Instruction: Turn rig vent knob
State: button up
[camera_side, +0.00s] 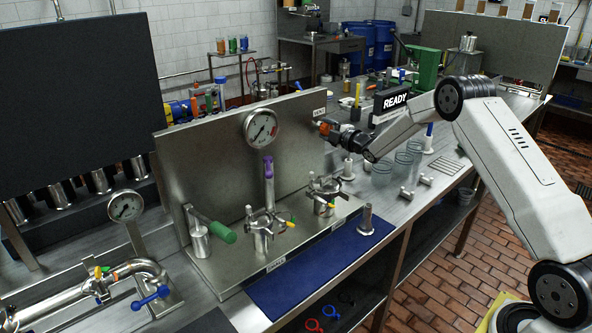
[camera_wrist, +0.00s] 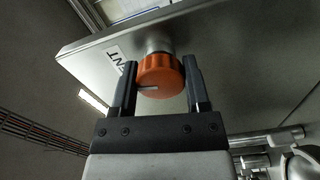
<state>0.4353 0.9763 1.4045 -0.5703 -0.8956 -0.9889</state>
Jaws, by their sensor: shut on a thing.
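The vent knob (camera_wrist: 160,76) is an orange ribbed knob with a pale pointer line on its face, in the middle of the wrist view. It sits on a short metal stem on the steel panel (camera_wrist: 245,60), beside a white label. My gripper (camera_wrist: 158,80) has one finger on each side of the knob and is shut on it. In the side view the knob (camera_side: 325,127) is a small orange spot at the panel's upper right edge, partly hidden by my gripper (camera_side: 335,130).
A pressure gauge (camera_side: 261,127) stands on the panel left of the knob. Below it are clamped fittings, a purple-handled valve (camera_side: 268,168) and a green-handled lever (camera_side: 222,231). A black READY sign (camera_side: 394,103) stands behind my wrist.

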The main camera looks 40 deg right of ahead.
dwell(0.3)
jog(key=o, duration=1.3)
jog(key=shift+s, duration=0.1)
jog(key=shift+s, duration=3.8)
jog(key=s+a+f+m+g+h, duration=0.1)
jog(key=s+a+f+m+g, duration=0.1)
jog(key=s+a+m+g, duration=0.9)
jog(key=s+a+f+m+g, duration=0.1)
jog(key=s+a, duration=0.3)
jog(key=s, duration=0.2)
jog(key=s+a+f+m+g, duration=0.1)
jog(key=s+a+m+g, duration=0.1)
jog(key=s, duration=0.5)
jog(key=s+a+f+m+g+y, duration=0.1)
jog(key=s+a, duration=0.4)
jog(key=s, duration=0.1)
jog(key=shift+s+a+f+m, duration=0.1)
jog(key=shift+s+a+m, duration=0.1)
jog(key=shift+a+m, duration=0.15)
